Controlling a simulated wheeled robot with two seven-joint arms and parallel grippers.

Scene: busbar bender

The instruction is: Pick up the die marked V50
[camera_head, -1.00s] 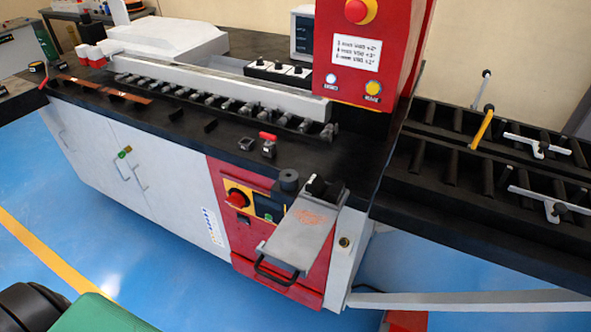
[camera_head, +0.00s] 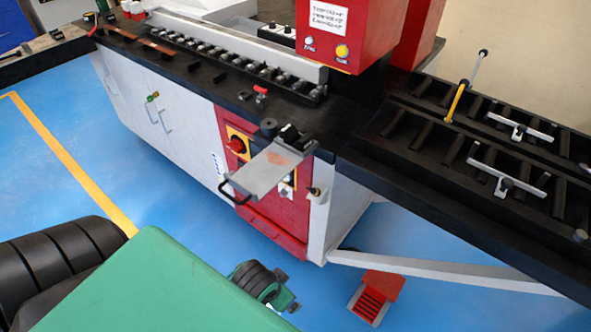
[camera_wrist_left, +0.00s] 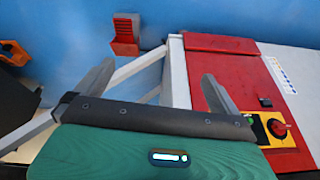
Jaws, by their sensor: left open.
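I cannot read a V50 marking on any part. Several small dark parts stand on the black bench top: a small block (camera_head: 245,95), a red-topped piece (camera_head: 261,95) and a round dark cylinder (camera_head: 268,128). A black block (camera_head: 290,135) sits at the upper end of a grey plate (camera_head: 264,172) that sticks out from the bench front. In the left wrist view my left gripper (camera_wrist_left: 158,72) has its two grey fingers wide apart with nothing between them. It faces the machine's red front and the floor, clear of the dark parts. My right gripper does not show.
The red panel with a rotary switch (camera_head: 238,146) is below the bench. A red foot pedal (camera_head: 375,296) stands on the blue floor (camera_head: 185,248). A side table with rollers (camera_head: 430,140) extends right. A white brace (camera_head: 445,272) runs low beneath it.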

